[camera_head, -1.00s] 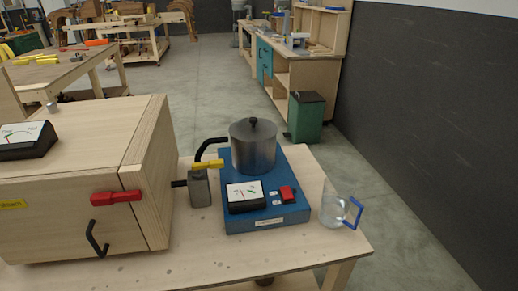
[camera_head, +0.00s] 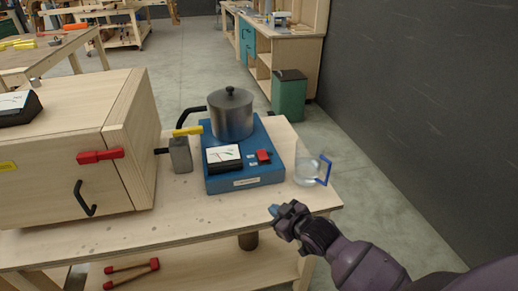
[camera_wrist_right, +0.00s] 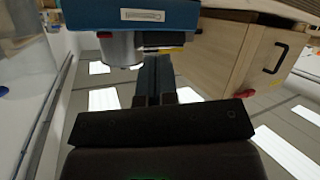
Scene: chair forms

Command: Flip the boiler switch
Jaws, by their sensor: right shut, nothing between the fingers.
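The boiler is a blue box (camera_head: 240,179) on the wooden table, with a grey metal pot (camera_head: 231,115) on top and a dial gauge (camera_head: 224,156) on its front. A red switch (camera_head: 264,156) sits to the right of the gauge; its exact position is too small to tell. My left gripper is not in view.
A clear jug with a blue handle (camera_head: 312,172) stands right of the boiler. A grey block with a yellow lever (camera_head: 180,155) stands left of it. A large wooden box (camera_head: 70,150) with a red latch fills the table's left side. A green bin (camera_head: 288,98) stands behind.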

